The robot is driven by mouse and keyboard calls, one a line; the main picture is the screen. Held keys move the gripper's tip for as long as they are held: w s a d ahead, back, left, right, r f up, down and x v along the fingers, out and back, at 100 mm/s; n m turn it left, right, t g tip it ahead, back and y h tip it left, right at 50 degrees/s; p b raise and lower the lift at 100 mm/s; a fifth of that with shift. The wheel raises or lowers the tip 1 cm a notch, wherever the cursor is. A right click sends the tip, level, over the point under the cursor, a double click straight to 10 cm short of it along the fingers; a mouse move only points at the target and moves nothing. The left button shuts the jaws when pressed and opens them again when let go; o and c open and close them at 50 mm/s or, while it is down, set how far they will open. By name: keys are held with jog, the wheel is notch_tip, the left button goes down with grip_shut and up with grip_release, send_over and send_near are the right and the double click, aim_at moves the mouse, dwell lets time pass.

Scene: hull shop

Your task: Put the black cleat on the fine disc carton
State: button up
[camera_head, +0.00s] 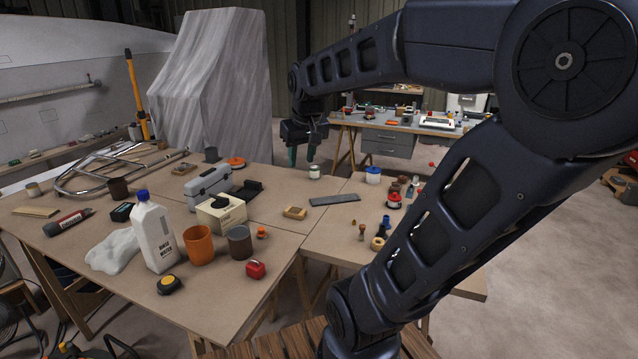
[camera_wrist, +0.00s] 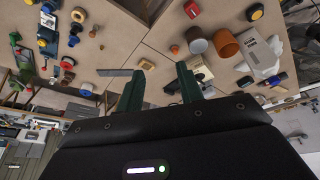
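The fine disc carton appears to be the cream box (camera_head: 221,214) in the middle of the left table; I cannot read its label. It also shows in the wrist view (camera_wrist: 201,73), partly behind a finger. A low black object (camera_head: 248,188), which looks like the black cleat, lies just behind and right of the carton, next to the grey toolbox. My gripper (camera_head: 303,152) is raised beyond the far edge of the tables. In the wrist view its two green fingers (camera_wrist: 160,85) are apart with nothing between them.
A grey toolbox (camera_head: 208,187), an orange cup (camera_head: 199,245), a dark mug (camera_head: 240,242) and a white bottle (camera_head: 156,237) stand around the carton. A wooden block (camera_head: 295,213) and a grey flat bar (camera_head: 334,199) lie to its right. Several small parts crowd the right table.

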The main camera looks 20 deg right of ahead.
jog(key=s+d+f+m, duration=0.1)
jog(key=s+f, duration=0.3)
jog(key=s, duration=0.4)
jog(key=shift+s+d+f+t, duration=0.15)
jog(key=shift+s+t, duration=0.1)
jog(key=shift+t, duration=0.05)
